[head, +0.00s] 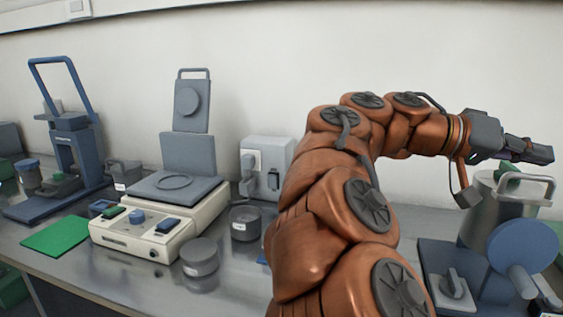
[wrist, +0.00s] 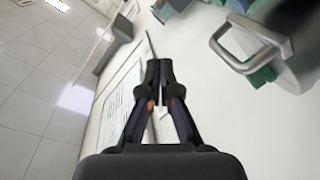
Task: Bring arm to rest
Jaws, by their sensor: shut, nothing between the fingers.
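My orange arm rises in the middle right of the head view and bends over to the right. My gripper (head: 540,153) is at its end, held above the bench at the far right, over the metal pot with a handle. In the wrist view my gripper (wrist: 160,92) has its two fingers together, with nothing between them. In that view the pot's handle (wrist: 247,45) is to the right of the fingers and apart from them.
The steel bench (head: 130,270) holds a cream device with a grey plate (head: 150,225), a blue press frame (head: 80,150), a green mat (head: 58,236) and grey round containers (head: 200,257). A blue disc device (head: 523,250) stands at right, near the metal pot (head: 490,215). A white wall (head: 250,60) is behind.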

